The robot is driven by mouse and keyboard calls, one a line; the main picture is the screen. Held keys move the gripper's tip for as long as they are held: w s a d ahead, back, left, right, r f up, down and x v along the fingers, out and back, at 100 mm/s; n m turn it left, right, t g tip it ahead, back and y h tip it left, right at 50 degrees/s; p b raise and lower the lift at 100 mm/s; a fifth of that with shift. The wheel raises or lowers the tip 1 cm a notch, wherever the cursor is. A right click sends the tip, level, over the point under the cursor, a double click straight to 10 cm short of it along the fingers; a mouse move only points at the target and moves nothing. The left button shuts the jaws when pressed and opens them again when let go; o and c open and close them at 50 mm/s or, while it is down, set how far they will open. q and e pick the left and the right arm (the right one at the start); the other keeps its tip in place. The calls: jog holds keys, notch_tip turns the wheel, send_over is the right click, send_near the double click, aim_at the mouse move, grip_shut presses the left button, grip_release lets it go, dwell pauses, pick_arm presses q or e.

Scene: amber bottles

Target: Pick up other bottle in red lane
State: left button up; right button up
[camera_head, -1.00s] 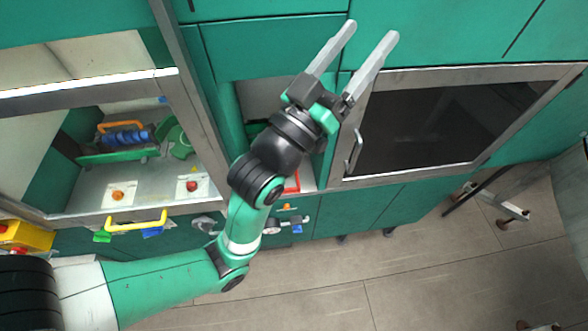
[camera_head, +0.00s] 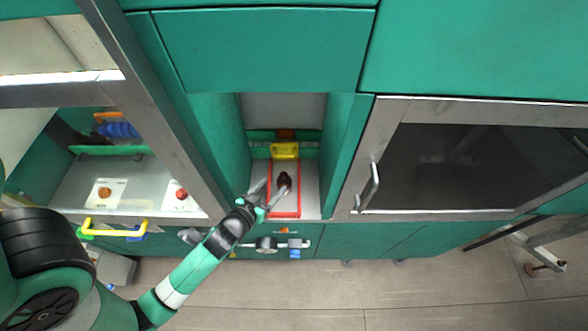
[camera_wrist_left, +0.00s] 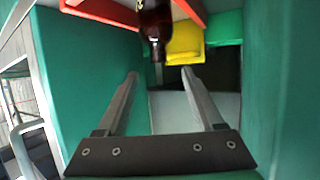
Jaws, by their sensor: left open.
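A dark amber bottle (camera_head: 285,179) stands in the red-outlined lane (camera_head: 299,205) inside a narrow recess. The bottle also shows at the top of the left wrist view (camera_wrist_left: 155,22), cut off by the frame edge. My left gripper (camera_head: 271,189) is at the front of the recess, just left of and in front of the bottle. Its fingers are apart and nothing is between them. In the left wrist view the bottle appears beyond the fingertips (camera_wrist_left: 160,72), roughly in line with the gap. Only one bottle is clearly visible. My right gripper is out of view.
A yellow block (camera_head: 285,150) sits at the back end of the lane. Green side walls (camera_head: 337,150) close in the recess. On the right is a dark-windowed door with a handle (camera_head: 368,188). A left bay has orange (camera_head: 105,193) and red knobs.

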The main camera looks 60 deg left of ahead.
aim_at(284, 182)
pick_arm(q)
jog(key=x, duration=1.1)
jog(key=shift+w+d+f, duration=0.1)
jog(key=shift+d+f, duration=0.05)
jog(key=shift+f, duration=0.1)
grip_shut()
